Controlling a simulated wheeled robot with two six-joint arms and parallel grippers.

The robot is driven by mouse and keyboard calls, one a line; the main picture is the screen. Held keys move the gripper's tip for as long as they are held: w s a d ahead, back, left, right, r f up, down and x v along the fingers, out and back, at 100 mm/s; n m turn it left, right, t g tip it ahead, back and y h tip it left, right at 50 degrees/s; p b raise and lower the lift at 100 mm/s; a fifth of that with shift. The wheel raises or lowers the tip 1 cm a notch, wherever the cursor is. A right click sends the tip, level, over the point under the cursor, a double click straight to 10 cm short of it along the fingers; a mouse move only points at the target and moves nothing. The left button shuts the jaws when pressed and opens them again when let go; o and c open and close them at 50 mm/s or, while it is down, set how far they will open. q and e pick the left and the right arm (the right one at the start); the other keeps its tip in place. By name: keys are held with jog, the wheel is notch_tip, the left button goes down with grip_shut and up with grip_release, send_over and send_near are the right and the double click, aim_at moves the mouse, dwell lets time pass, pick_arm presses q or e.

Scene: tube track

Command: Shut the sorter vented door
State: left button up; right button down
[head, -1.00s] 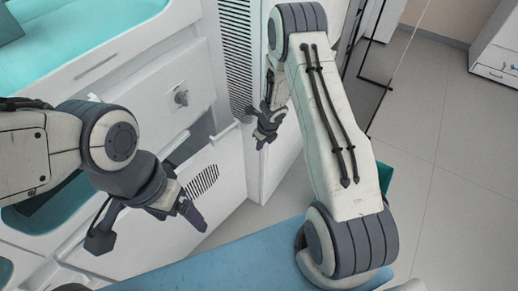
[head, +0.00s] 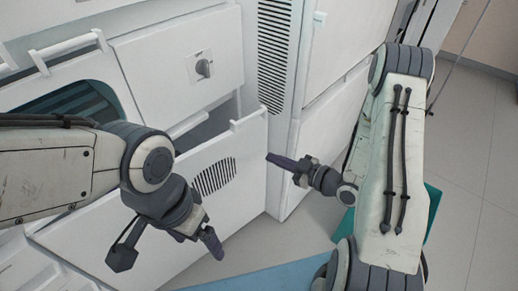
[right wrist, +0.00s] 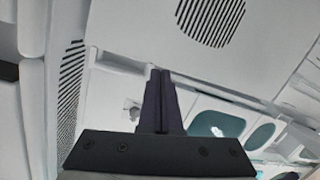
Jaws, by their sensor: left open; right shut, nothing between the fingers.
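The sorter's vented door (head: 240,150) is a white panel with a dark round slotted vent and a bar handle on its top edge. It stands open in the head view, with a dark gap behind its top. The vent side also shows at the top of the right wrist view (right wrist: 265,45). My right gripper (head: 270,158) is shut and empty, its tips pointing left close to the door's right edge; contact cannot be told. Its closed fingers show in the right wrist view (right wrist: 160,95). My left gripper (head: 166,250) is open and empty in front of the door's lower part.
A white drawer front with a dark knob (head: 204,68) is above the door. A tall white cabinet with a slotted strip (head: 273,50) stands just right of it. A blue surface (head: 255,278) lies below. Grey floor (head: 470,160) is open at the right.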

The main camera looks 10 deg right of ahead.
jog(key=d+m+t+h+b, duration=0.2)
jog(key=d+m+t+h, duration=0.15)
jog(key=m, duration=0.25)
pick_arm(q)
notch_tip(320, 180, down, 4)
jog(key=shift+r, duration=0.1)
pick_arm(e)
send_near(253, 125)
jog(key=shift+y, duration=0.45)
jog(key=x, duration=0.7)
jog(key=shift+d+f, duration=0.15)
jog(key=shift+w, duration=0.1)
